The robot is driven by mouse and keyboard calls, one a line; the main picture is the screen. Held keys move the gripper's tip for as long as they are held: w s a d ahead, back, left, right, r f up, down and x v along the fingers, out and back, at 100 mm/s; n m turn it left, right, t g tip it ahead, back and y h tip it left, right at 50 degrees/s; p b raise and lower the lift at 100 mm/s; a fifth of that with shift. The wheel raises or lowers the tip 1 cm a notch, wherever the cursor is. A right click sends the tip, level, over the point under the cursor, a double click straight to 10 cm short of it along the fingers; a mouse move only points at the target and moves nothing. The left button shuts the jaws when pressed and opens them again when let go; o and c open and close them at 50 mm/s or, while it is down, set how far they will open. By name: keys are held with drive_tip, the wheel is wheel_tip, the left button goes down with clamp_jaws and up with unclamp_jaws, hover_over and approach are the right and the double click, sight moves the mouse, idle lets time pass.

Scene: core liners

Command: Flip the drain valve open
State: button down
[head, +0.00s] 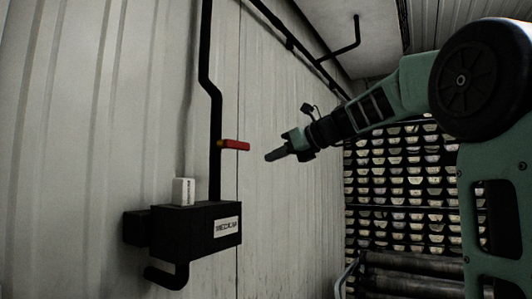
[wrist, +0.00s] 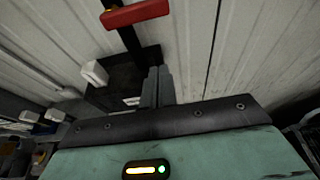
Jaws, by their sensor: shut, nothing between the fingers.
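The drain valve has a red lever handle (head: 235,145) on a black vertical pipe (head: 215,120) against the corrugated wall. In the head view the handle sticks out to the right of the pipe, roughly level. In the wrist view the red handle (wrist: 136,14) crosses the pipe near the top edge. My gripper (head: 268,157) is shut and empty, to the right of the handle and apart from it in the head view. Its closed fingers (wrist: 158,86) show in the wrist view below the handle.
A black box (head: 190,230) with a white label is mounted under the pipe, with a small white block (head: 184,191) on top. A rack of core liners (head: 400,190) stands at the right. Another black pipe (head: 300,50) runs along the upper wall.

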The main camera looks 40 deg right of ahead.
sight(238, 145)
drive_tip(key=w+a+r+p, duration=0.1)
drive_tip(key=w+a+p, duration=0.1)
drive_tip(key=w+p, duration=0.3)
drive_tip(key=shift+w+a+p, duration=0.4)
drive_tip(key=shift+w, duration=0.95)
